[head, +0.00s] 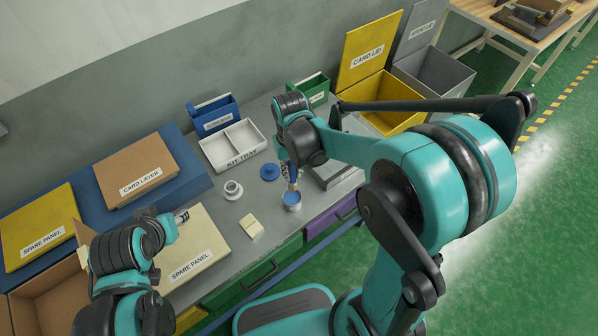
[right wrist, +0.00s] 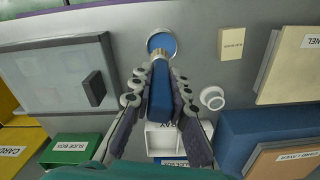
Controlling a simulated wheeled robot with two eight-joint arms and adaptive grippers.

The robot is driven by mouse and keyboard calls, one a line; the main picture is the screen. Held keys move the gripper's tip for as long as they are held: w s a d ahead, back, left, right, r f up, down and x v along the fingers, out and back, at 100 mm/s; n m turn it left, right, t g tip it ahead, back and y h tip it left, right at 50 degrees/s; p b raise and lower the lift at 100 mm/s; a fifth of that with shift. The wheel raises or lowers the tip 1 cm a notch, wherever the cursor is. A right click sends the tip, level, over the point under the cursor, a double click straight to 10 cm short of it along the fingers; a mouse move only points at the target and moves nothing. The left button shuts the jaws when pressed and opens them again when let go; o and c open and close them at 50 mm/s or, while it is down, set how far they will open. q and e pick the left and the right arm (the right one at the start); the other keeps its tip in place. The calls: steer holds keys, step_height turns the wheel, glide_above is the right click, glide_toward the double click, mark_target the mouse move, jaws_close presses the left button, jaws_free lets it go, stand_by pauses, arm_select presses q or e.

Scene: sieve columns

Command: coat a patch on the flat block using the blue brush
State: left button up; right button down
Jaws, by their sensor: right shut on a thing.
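My right gripper (right wrist: 160,92) is shut on the blue brush (right wrist: 160,100), whose handle lies between the fingers. The brush's lower end is at the pot of blue paint (right wrist: 161,41), which also shows in the head view (head: 292,204); the tip itself is hard to make out. The flat block (head: 251,226) is small and cream, lying on the bench left of the pot; it also shows in the right wrist view (right wrist: 232,43). My left gripper (head: 182,216) is over the spare panel's edge, far from the brush; its fingers are too small to read.
A blue disc (head: 270,172) and a white round holder (head: 232,190) lie near the pot. The white kit tray (head: 233,163) is behind them. A grey box (head: 333,178) stands right of the pot. The spare panel (head: 195,250) is left of the block.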

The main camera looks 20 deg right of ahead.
mark_target(291, 184)
steer(key=shift+a, duration=0.1)
steer(key=shift+a+f, duration=0.15)
steer(key=shift+f, duration=0.05)
steer(key=shift+a+f+b, duration=0.1)
steer(key=shift+f+b, duration=0.3)
steer(key=shift+b, duration=0.15)
steer(key=shift+f+b, duration=1.8)
steer(key=shift+f, duration=0.5)
steer(key=shift+f+b, duration=0.45)
steer(key=shift+f, duration=0.1)
steer(key=shift+r+p, duration=2.9)
steer(key=shift+r, duration=0.7)
steer(key=shift+f, duration=0.1)
